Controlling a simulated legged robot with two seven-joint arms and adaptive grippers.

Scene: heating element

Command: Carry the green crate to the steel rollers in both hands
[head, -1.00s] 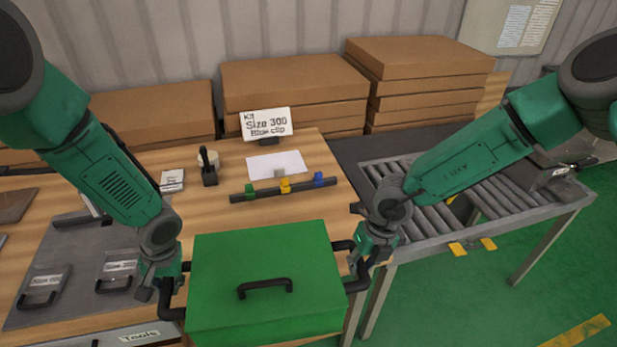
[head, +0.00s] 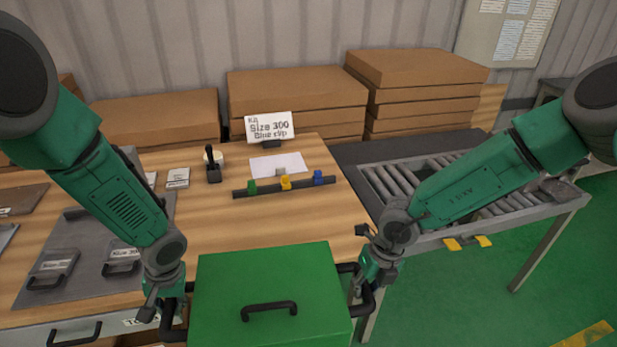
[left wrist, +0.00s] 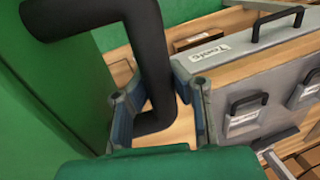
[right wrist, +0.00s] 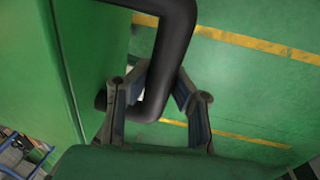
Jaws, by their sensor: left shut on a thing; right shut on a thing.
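The green crate (head: 270,280) with a black lid handle is at the bottom middle of the head view, in front of the wooden bench. My left gripper (head: 168,305) is shut on its left black side handle, which also shows between the fingers in the left wrist view (left wrist: 155,85). My right gripper (head: 368,282) is shut on its right side handle, which shows in the right wrist view (right wrist: 165,60). The steel rollers (head: 485,195) are on a conveyor to the right, partly hidden behind my right arm. The crate's underside is hidden.
The wooden bench (head: 215,225) holds a rail with coloured clips (head: 285,187), a sign (head: 269,127) and a grey panel with handled lids (head: 95,240). Cardboard boxes (head: 297,95) are stacked behind. The conveyor's near edge has yellow tabs (head: 453,243). Green floor (head: 450,300) lies open at the lower right.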

